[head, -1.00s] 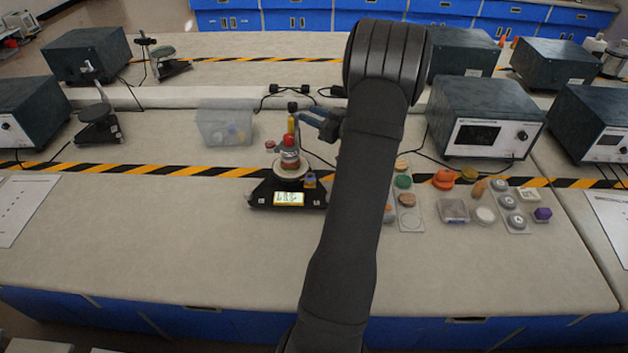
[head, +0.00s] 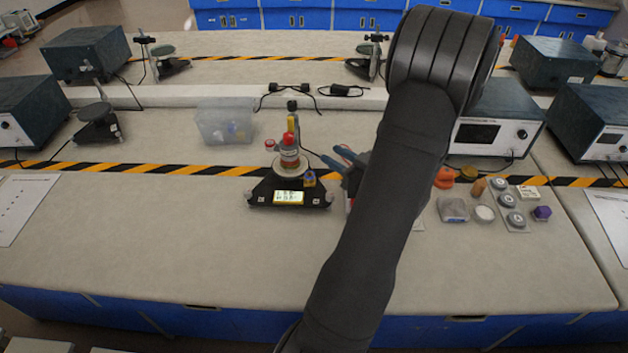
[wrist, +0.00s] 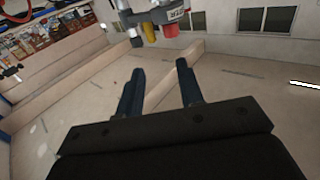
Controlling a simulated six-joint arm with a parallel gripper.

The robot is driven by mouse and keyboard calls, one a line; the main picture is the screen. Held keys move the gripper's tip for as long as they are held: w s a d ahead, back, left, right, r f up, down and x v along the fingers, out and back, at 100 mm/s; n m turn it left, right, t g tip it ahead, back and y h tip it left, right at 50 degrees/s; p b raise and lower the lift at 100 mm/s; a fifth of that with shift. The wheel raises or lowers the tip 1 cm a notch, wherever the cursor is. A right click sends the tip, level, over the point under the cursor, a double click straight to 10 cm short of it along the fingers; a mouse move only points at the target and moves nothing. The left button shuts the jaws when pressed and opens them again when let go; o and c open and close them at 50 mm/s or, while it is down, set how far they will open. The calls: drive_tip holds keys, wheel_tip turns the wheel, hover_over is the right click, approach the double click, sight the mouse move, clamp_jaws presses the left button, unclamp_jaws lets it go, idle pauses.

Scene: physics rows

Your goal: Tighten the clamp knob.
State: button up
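A small stand with a black base (head: 258,198) and a lit display (head: 289,197) is at the middle of the bench. Its upright carries a yellow part (head: 291,124), a red cap (head: 289,138) and a small red knob (head: 270,143) at the left. Which part is the clamp knob I cannot tell for sure. My gripper (head: 332,153) is right of the stand, apart from it, with its blue fingers spread and empty. In the wrist view my open fingers (wrist: 160,68) point toward the grey clamp body, its yellow part (wrist: 149,32) and a red part (wrist: 171,27), cut off by the top edge.
A clear bin (head: 212,126) stands left of the stand. Dark instrument boxes (head: 497,134) stand at the right and left. Small parts, including a purple piece (head: 542,212), lie at the front right. A striped tape line (head: 150,168) crosses the bench. The front left is clear.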

sight(290, 141)
drive_tip(key=shift+m+t+h, duration=0.4)
drive_tip(key=x, duration=0.5)
drive_tip(key=s+a+x, duration=0.1)
drive_tip(key=x, duration=0.4)
drive_tip(key=s+a+x, duration=0.1)
drive_tip(key=x, duration=0.4)
drive_tip(key=shift+s+a+f, duration=0.1)
drive_tip(key=shift+s+f, duration=0.1)
drive_tip(key=shift+s, duration=0.05)
drive_tip(key=shift+m+t+h, duration=1.9)
drive_tip(key=shift+m+h, duration=0.1)
drive_tip(key=shift+h, duration=0.5)
drive_tip(key=v, duration=1.7)
drive_tip(key=shift+s+h, duration=0.3)
drive_tip(key=shift+s, duration=0.05)
